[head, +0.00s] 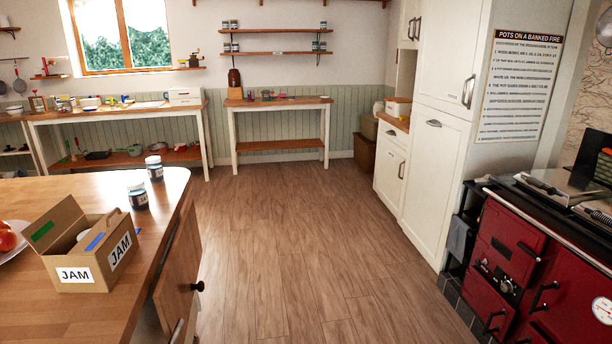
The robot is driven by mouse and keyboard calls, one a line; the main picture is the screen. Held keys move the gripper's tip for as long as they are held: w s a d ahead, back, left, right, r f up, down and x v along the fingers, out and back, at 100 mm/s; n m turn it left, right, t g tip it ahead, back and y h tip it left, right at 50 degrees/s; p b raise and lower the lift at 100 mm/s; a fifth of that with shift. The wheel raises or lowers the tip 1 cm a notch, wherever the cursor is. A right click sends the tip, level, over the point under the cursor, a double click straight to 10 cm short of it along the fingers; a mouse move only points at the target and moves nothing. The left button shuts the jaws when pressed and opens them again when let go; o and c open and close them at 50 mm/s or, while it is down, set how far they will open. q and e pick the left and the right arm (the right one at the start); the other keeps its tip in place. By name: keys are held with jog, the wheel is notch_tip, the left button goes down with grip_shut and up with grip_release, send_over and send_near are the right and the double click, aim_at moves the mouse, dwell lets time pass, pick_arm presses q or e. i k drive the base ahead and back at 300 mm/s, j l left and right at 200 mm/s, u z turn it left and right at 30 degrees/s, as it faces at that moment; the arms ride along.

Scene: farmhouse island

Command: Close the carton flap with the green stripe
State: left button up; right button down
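An open cardboard carton (82,275) with white JAM labels stands on the wooden island top at the lower left. Its flap with the green stripe (43,230) stands up and leans outward at the carton's left side. A blue stripe (95,241) shows near the opening on the right side, with another bare flap edge close by. A pale rounded thing shows inside the opening; I cannot tell what it is. Neither of my grippers is in view.
Two dark jars with pale lids, a nearer one (138,196) and a farther one (154,168), stand behind the carton. A plate with red fruit (8,238) is at the left edge. An island door (178,283) hangs open. The wooden floor (290,240) is clear.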

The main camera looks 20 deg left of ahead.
aim_at(40, 235)
jog(key=i+l+u, duration=0.15)
jog(key=u, duration=0.25)
jog(key=i+l+u, duration=0.1)
jog(key=u, duration=0.25)
jog(key=i+l+u, duration=0.1)
jog(key=l+u, duration=0.15)
jog(key=u, duration=0.15)
jog(key=i+l+u, duration=0.15)
jog(key=l+u, duration=0.65)
jog(key=i+j, duration=0.05)
